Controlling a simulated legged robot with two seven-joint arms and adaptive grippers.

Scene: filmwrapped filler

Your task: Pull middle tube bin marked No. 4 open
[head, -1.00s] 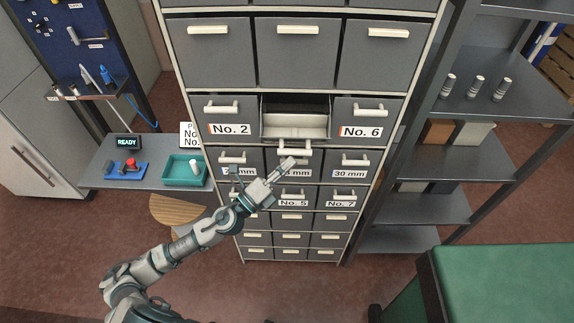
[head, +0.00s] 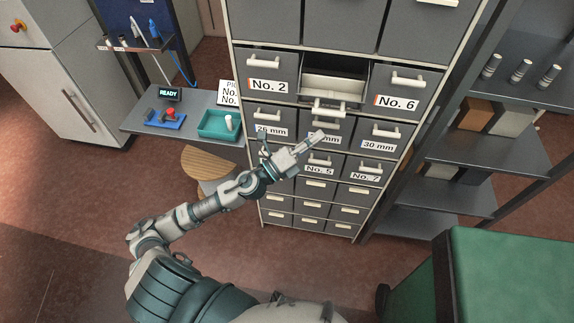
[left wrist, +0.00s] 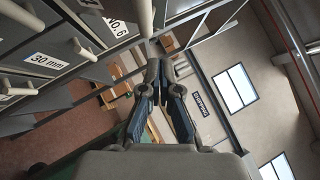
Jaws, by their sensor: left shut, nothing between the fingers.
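The middle bin (head: 334,86) between the bins marked No. 2 (head: 268,86) and No. 6 (head: 397,103) stands pulled out, its light inside visible from above. Its own label cannot be seen. Its pale handle (head: 328,107) is at its front. My left gripper (head: 317,137) is below and apart from this handle, in front of the middle bin of the row beneath, partly covering that bin's label. The left gripper is shut and empty; its fingers also show in the left wrist view (left wrist: 163,75). My right gripper is not in view.
A bench at left holds a teal tray (head: 215,124), a blue fixture (head: 165,120) and a READY display (head: 169,95). A wooden stool (head: 207,165) stands below. Metal shelves (head: 462,140) stand right of the cabinet; a green-topped block (head: 515,265) is at lower right.

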